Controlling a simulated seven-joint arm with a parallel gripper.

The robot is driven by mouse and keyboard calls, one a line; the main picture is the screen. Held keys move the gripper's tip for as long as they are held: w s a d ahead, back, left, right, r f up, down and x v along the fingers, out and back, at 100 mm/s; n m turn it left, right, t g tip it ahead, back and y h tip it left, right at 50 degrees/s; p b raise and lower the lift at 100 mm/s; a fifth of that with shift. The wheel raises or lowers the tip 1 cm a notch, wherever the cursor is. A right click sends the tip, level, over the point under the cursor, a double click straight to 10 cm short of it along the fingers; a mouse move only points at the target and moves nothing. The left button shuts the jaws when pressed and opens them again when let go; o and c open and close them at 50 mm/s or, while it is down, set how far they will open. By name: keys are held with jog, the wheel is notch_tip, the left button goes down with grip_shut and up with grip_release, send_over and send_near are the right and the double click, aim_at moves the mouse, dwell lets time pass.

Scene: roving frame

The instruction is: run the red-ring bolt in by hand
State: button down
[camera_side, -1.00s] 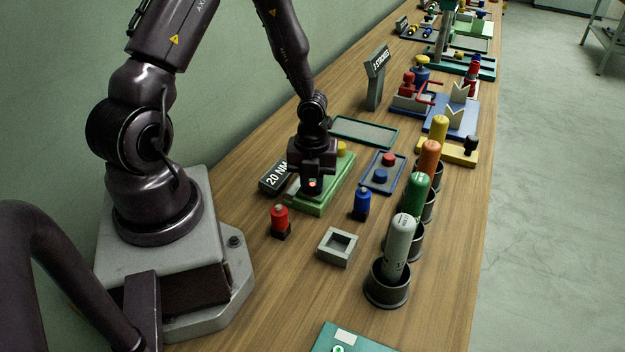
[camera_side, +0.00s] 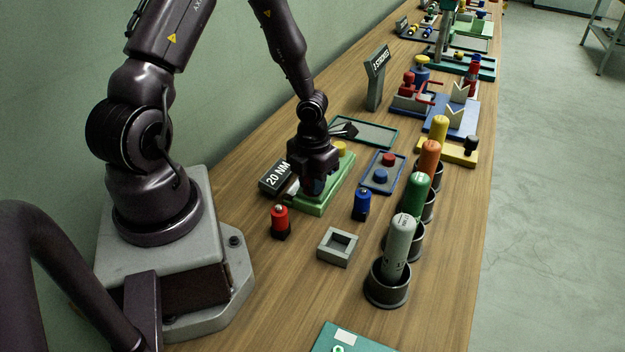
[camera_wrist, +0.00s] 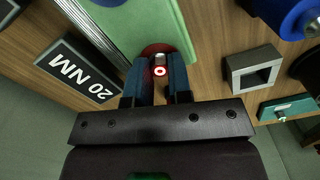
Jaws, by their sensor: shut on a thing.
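The red-ring bolt (camera_wrist: 159,71) shows in the wrist view as a red ring with a pale centre, between the fingers of my gripper (camera_wrist: 160,82). The gripper is shut on it. The bolt is at the end of the green fixture block (camera_wrist: 145,25); how deep it sits cannot be seen. In the side view my gripper (camera_side: 317,194) points down over the near end of the green block (camera_side: 335,190) and hides the bolt. A yellow-topped bolt (camera_side: 340,148) stands at the block's far end.
The "20 NM" sign (camera_side: 275,178) stands close left of the gripper. A red-and-black piece (camera_side: 280,221), a blue one (camera_side: 361,204) and a grey square frame (camera_side: 338,247) stand nearby. Several coloured handles in cups line the right. Bare wood lies in front.

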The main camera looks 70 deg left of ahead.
dwell(0.4)
jog(key=c, duration=1)
grip_release()
jog(key=shift+c, duration=0.2)
notch_tip(320, 180, up, 13)
